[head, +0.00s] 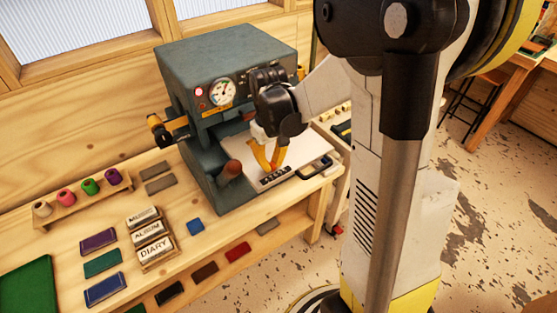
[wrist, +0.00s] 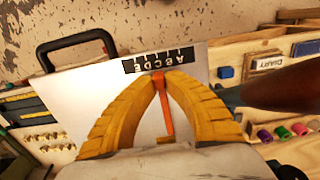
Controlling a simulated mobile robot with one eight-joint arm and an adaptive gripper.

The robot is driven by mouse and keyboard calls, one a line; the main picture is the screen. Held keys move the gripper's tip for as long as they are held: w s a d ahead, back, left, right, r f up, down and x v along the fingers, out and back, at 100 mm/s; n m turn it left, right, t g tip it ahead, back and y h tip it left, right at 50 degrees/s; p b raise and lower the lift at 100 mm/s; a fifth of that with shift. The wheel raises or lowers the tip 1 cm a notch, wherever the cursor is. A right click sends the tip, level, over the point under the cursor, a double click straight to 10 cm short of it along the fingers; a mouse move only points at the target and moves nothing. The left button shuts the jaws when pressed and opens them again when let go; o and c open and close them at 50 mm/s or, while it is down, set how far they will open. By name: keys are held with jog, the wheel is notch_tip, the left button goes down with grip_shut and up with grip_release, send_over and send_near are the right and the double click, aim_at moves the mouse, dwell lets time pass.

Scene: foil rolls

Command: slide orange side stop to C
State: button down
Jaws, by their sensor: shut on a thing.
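My gripper (wrist: 160,76) has two curved yellow fingers, and their tips are closed on the orange side stop (wrist: 166,112). The stop is a thin orange bar on the pale plate (wrist: 205,64). Its far end lies close to the middle of the black lettered strip (wrist: 158,60), around the letter C; the exact alignment is hard to tell. In the head view my gripper (head: 268,165) reaches down onto the plate, beside the black strip (head: 275,176). The stop is not clearly separable from the fingers there.
A grey press (head: 228,75) with a gauge stands over the plate, with a brown knob (head: 230,170) at its front. A black handle (head: 315,168) is at the plate's outer edge. Foil rolls (head: 88,187) and lettered blocks (head: 152,238) lie to the left.

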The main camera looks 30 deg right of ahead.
jog(key=shift+a, duration=0.2)
jog(key=c, duration=1.4)
grip_release()
jog(key=shift+d+r, duration=0.1)
notch_tip(320, 180, up, 12)
jog(key=shift+f, duration=0.1)
